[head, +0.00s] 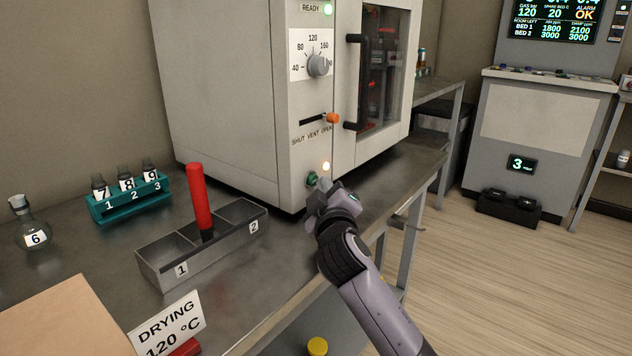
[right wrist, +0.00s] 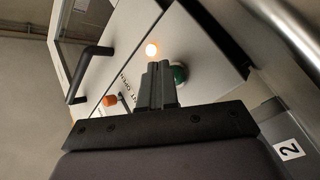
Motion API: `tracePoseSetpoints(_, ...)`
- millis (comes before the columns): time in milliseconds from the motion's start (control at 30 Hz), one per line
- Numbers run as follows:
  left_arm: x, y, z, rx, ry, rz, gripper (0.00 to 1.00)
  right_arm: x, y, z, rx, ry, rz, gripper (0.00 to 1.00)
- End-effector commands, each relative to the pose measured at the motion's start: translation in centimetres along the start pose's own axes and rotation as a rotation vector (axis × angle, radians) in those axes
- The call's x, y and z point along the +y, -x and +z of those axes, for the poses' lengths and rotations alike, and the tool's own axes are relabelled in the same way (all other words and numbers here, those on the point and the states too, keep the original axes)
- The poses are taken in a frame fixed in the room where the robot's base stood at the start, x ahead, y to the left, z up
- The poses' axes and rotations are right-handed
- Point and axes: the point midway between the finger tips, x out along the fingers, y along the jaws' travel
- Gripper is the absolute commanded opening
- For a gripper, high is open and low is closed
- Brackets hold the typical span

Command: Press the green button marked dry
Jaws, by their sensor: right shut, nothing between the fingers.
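In the right wrist view the shut fingers (right wrist: 159,72) partly cover the green button (right wrist: 179,73), and the lit lamp (right wrist: 151,50) shows just beyond the tips. I cannot tell whether the fingertips touch the button. Any mark on it is not readable. My left gripper is not in view.
On the oven are a dial (head: 318,65), an orange vent slider (head: 333,118) and a black door handle (head: 356,82). A "DRYING 120 °C" sign (head: 168,325) stands in front.

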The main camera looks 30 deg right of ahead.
Motion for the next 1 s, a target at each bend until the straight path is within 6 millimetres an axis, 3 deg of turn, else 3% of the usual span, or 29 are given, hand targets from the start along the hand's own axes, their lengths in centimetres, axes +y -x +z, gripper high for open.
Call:
tracePoseSetpoints(667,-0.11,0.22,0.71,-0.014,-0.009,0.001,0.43,-0.25,-0.32,-0.27,0.0,-0.001,0.0,0.0)
tracePoseSetpoints(1000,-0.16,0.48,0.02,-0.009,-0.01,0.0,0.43,0.23,0.25,0.16,-0.002,0.0,-0.001,0.0)
